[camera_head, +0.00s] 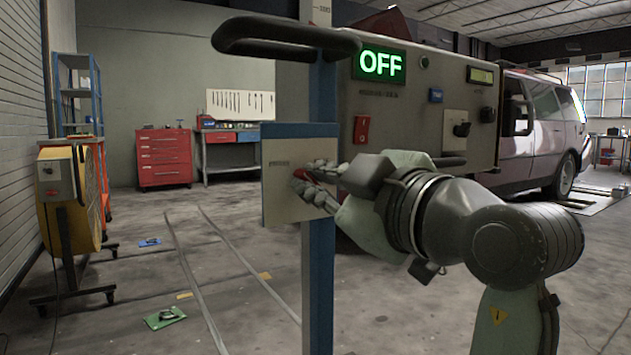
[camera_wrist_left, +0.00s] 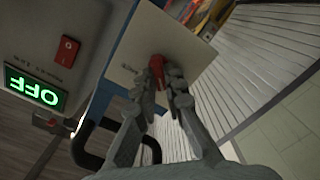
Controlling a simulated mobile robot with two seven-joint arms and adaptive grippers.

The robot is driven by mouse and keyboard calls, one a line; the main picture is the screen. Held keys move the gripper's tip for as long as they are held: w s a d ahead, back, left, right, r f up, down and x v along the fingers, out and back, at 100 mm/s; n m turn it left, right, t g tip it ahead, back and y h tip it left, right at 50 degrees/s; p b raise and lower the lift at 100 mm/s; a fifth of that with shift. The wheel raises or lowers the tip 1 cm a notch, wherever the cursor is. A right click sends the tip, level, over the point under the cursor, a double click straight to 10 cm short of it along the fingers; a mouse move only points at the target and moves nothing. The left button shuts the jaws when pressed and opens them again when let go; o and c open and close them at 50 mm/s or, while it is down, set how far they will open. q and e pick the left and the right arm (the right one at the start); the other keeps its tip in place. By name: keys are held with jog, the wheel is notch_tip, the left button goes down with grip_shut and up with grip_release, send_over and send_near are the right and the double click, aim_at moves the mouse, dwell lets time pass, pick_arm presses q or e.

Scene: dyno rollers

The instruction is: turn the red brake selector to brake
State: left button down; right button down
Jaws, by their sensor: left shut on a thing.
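The red brake selector (camera_head: 300,174) sits on a pale plate (camera_head: 285,208) fixed to a blue post. In the left wrist view the selector (camera_wrist_left: 157,64) shows between the fingertips, on the same plate (camera_wrist_left: 150,38). My left gripper (camera_head: 310,182) is at the plate, its fingers shut on the selector from either side. In the left wrist view the gripper's fingers (camera_wrist_left: 166,76) partly hide the selector. The label on the plate is too small to read, so I cannot tell which position the selector points to. My right gripper is not in view.
A dark bar handle (camera_head: 285,38) juts out above. A yellow fan (camera_head: 68,195) stands left; a van (camera_head: 540,125) is right.

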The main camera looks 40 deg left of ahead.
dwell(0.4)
pick_arm(q)
jog(key=c, duration=1.6)
grip_release()
jog(key=v, duration=1.2)
